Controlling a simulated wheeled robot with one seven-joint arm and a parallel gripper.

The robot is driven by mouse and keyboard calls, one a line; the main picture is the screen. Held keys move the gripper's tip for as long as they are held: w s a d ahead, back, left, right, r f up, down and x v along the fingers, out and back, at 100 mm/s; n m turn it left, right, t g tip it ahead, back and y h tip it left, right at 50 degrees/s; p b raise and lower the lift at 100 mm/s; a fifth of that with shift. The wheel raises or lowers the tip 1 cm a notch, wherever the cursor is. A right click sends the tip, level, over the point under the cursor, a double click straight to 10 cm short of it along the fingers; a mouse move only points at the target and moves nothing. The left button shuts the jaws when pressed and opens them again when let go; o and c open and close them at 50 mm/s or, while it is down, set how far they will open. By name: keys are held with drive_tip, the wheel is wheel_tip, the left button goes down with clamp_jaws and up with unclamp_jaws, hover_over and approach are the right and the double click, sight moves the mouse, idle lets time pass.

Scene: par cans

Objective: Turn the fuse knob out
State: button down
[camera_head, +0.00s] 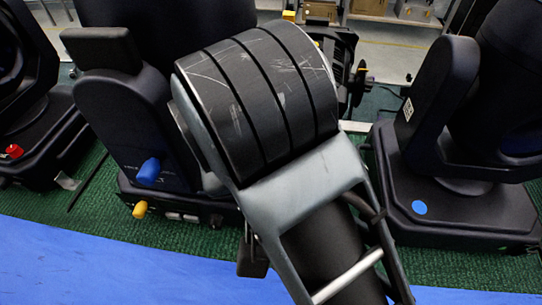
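A yellow knob (140,210) sticks out low on the front of the base of the black moving-head light (125,115) at left centre. A blue knob (149,171) sticks out above it on the yoke arm of the same light. Neither knob has a readable label, so I cannot tell which is the fuse knob. My arm fills the middle of the view and covers the right part of this light.
Another black light with a red knob (13,151) stands at far left. A light with a blue round sticker (419,208) stands at right. They stand on green carpet (70,205); a blue surface (60,265) crosses the front. Shelves with boxes (412,10) are behind.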

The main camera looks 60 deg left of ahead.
drive_tip(key=c, duration=1)
unclamp_jaws()
drive_tip(key=shift+r, duration=0.15)
drive_tip(key=shift+d+r, duration=0.15)
drive_tip(key=shift+r, duration=0.5)
drive_tip(key=shift+v, duration=3.1)
drive_tip(key=shift+s+d+f, duration=0.1)
drive_tip(key=shift+s+d, duration=0.05)
drive_tip(key=shift+d, duration=0.05)
